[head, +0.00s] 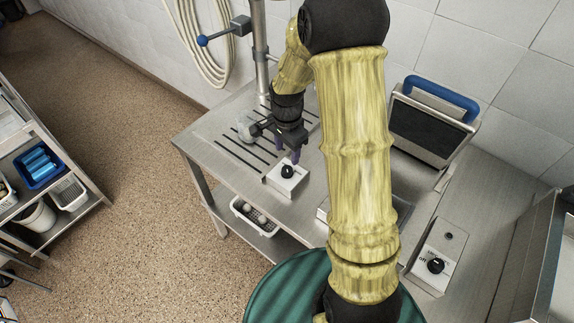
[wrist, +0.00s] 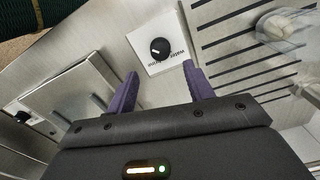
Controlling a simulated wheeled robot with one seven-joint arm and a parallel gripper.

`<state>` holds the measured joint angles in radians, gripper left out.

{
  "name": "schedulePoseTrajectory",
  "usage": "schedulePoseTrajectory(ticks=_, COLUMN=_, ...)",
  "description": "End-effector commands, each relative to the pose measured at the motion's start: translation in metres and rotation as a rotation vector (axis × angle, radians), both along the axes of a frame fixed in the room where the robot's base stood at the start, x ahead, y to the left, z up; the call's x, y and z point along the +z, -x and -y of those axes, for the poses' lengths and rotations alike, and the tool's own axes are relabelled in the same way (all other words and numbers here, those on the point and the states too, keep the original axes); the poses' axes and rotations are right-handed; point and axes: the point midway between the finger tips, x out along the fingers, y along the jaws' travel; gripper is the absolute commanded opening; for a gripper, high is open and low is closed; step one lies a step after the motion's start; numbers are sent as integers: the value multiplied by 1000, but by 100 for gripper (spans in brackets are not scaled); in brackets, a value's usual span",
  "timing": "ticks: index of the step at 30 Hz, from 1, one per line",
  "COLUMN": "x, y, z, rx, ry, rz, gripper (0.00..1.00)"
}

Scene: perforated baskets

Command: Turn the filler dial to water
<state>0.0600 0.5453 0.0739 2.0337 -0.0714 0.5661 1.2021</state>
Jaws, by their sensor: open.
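The filler dial is a round black knob (head: 287,171) on a small white box (head: 285,186) at the front edge of the steel table. In the wrist view the dial (wrist: 160,48) has a pale pointer mark, and the white plate (wrist: 152,65) reads "water" at its right side. Another label below the dial is too small to read. My gripper (head: 286,152) is just above and behind the dial in the head view. In the wrist view my gripper (wrist: 160,71) has its purple fingers apart, with the dial beyond the gap between the tips. Nothing is between the fingers.
Dark drain slots (head: 238,150) cut the steel table (head: 205,135) on the left. A contact grill with a blue handle (head: 442,97) stands at the right. A second black knob (head: 436,265) marked "off" is at front right. A white basket (head: 255,214) sits below.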

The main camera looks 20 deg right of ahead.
Motion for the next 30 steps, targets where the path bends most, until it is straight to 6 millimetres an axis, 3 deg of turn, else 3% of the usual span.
schedulePoseTrajectory(ticks=13, x=-69, y=0, z=0, rx=0, ry=0, rz=-2, gripper=52)
schedulePoseTrajectory(ticks=18, x=-81, y=0, z=0, rx=2, ry=0, rz=0, gripper=52)
schedulePoseTrajectory(ticks=26, x=-83, y=-1, z=0, rx=1, ry=0, rz=2, gripper=52)
schedulePoseTrajectory(ticks=27, x=-83, y=-1, z=0, rx=1, ry=0, rz=2, gripper=50)
schedulePoseTrajectory(ticks=30, x=-83, y=0, z=0, rx=1, ry=0, rz=1, gripper=31)
